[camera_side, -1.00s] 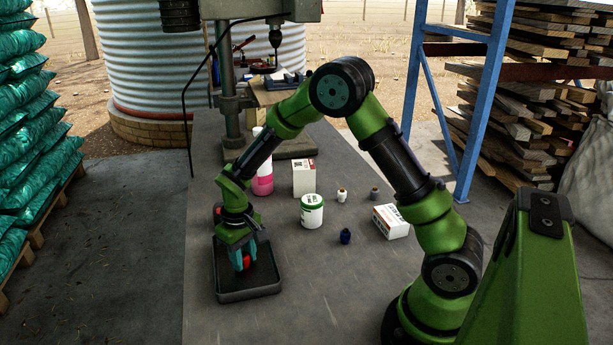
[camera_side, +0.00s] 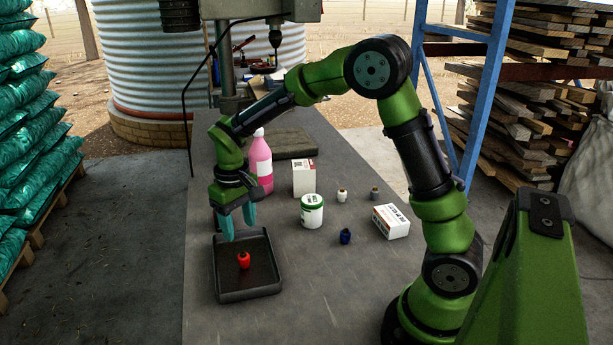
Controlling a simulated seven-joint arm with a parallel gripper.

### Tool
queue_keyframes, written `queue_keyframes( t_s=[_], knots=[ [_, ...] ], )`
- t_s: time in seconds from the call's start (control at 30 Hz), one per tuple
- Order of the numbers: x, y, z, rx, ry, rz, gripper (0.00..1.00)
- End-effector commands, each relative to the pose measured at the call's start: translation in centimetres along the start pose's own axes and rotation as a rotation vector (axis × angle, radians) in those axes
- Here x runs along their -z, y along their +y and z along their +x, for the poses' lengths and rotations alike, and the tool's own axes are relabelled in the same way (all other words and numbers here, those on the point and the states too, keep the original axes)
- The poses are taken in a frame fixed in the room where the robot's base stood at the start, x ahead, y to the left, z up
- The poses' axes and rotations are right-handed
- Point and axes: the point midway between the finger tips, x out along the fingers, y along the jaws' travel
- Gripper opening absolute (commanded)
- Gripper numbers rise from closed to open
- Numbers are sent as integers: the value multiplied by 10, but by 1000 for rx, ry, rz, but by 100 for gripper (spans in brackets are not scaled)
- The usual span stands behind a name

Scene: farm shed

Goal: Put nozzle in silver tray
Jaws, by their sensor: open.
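A red nozzle (camera_side: 243,261) stands upright in the dark grey tray (camera_side: 250,295), near the middle of its floor. The tray lies on the workbench and looks dark rather than silver. My gripper (camera_side: 238,229) is open and empty, with its teal fingers pointing down above the back part of the tray. The fingers are clear of the red nozzle. A blue nozzle (camera_side: 345,237), a white nozzle (camera_side: 342,195) and a grey nozzle (camera_side: 375,194) stand on the bench to the right.
A pink bottle (camera_side: 260,165), a white box (camera_side: 304,180) and a white tub with a green band (camera_side: 312,213) stand behind and right of the tray. Another white box (camera_side: 391,222) lies farther right. A drill press (camera_side: 232,110) stands at the back. The front bench is clear.

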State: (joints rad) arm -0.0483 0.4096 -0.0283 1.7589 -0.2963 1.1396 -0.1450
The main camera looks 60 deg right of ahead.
Motion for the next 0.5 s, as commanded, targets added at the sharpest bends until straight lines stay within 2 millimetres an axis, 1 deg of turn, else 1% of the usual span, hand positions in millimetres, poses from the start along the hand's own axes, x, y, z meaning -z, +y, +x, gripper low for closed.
queue_keyframes(
  t_s=[0.03, 0.1, 0.27, 0.37, 0.47, 0.5],
  knots=[
    [1, 0, -8, 0, 3, 0, 55],
    [0, 0, -16, -1, 2, -1, 55],
    [-4, 0, -31, 8, 16, 4, 55],
    [-17, 0, -51, 34, 61, 21, 55],
    [-40, 1, -80, 77, 138, 46, 55],
    [-52, 1, -91, 98, 173, 59, 55]
  ],
)
